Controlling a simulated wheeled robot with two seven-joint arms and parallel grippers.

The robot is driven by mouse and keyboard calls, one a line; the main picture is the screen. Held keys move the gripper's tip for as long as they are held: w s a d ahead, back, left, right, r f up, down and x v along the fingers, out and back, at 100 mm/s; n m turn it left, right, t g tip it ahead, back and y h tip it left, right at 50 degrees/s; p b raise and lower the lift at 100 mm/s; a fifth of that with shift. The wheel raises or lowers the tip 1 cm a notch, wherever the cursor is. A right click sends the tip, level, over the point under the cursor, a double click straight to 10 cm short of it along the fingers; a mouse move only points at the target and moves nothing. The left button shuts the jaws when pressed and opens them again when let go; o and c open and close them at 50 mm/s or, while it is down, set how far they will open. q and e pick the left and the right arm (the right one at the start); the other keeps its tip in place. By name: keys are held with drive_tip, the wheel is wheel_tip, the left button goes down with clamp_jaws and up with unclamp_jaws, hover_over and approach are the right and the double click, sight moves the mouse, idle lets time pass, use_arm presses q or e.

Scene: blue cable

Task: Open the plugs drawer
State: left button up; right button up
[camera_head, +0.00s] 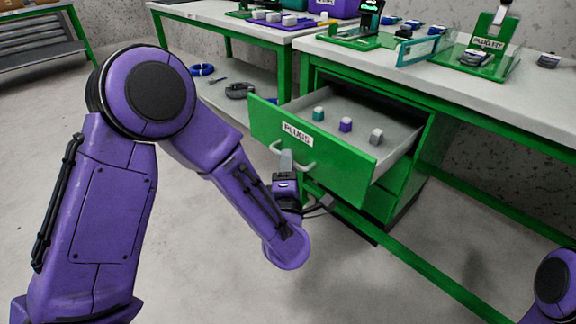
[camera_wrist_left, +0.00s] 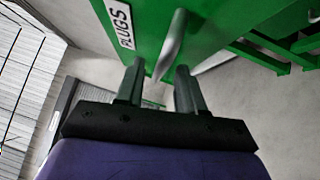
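The green plugs drawer (camera_head: 335,160), labelled PLUGS, is pulled well out of the desk. Its grey inside shows a teal plug, a purple plug and a grey plug. The pale drawer handle (camera_head: 308,167) is on its front; it also shows in the left wrist view (camera_wrist_left: 173,42). My left gripper (camera_head: 287,160) is at the handle. In the left wrist view its two fingers (camera_wrist_left: 160,78) are apart, with the handle's lower end between them; I see no clear contact. My right gripper is out of view.
The white desk top (camera_head: 460,83) carries green stands and small parts. A second bench (camera_head: 240,17) stands behind at left, with a blue cable coil (camera_head: 202,70) on its lower shelf. A green rail (camera_head: 425,265) runs low at right. The floor at left is clear.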

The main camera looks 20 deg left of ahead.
use_arm(q)
drive_tip(key=p+v, duration=0.1)
drive_tip(key=v, duration=0.9)
drive_tip(key=shift+s, duration=0.3)
